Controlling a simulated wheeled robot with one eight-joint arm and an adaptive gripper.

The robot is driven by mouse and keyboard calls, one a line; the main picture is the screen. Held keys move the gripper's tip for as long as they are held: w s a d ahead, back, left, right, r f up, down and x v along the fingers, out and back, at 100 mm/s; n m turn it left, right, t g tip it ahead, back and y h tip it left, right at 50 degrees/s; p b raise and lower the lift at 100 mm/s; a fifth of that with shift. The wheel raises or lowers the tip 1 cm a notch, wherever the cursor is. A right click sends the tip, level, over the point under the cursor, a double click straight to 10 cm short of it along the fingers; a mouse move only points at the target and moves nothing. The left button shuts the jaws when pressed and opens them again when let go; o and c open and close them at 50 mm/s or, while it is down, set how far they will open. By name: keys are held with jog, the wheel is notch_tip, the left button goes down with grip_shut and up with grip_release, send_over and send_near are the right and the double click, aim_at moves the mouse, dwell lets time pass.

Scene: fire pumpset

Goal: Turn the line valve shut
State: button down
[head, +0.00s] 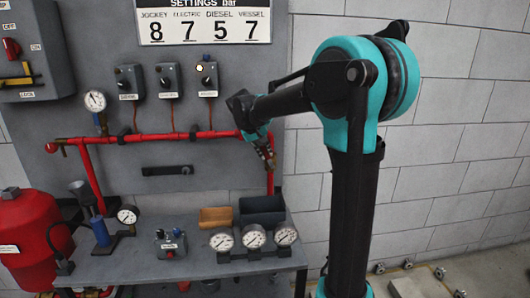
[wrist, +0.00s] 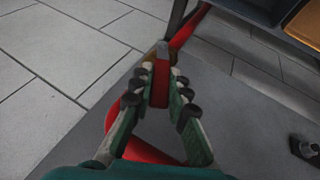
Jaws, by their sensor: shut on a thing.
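My gripper (head: 268,158) is at the right end of the red pipe (head: 155,137) on the grey panel. In the wrist view my gripper (wrist: 161,92) is shut on a narrow red piece that looks like the line valve's handle (wrist: 161,80), between the fingertips. The red pipe also shows below and behind the fingers in the wrist view (wrist: 145,151). The valve's body is hidden by the fingers and arm in the head view, so I cannot tell how far the handle is turned.
Below stands a bench with several gauges (head: 254,237), a dark bin (head: 262,211) and an orange bin (head: 215,217). Knob boxes (head: 206,79) sit above the pipe, and a sign (head: 204,22) hangs higher. Bare block wall (head: 450,130) lies to the right.

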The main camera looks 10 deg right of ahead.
jog(key=c, duration=1.5)
grip_release()
jog(key=shift+o, duration=0.2)
jog(key=v, duration=1.2)
jog(key=shift+s, duration=0.1)
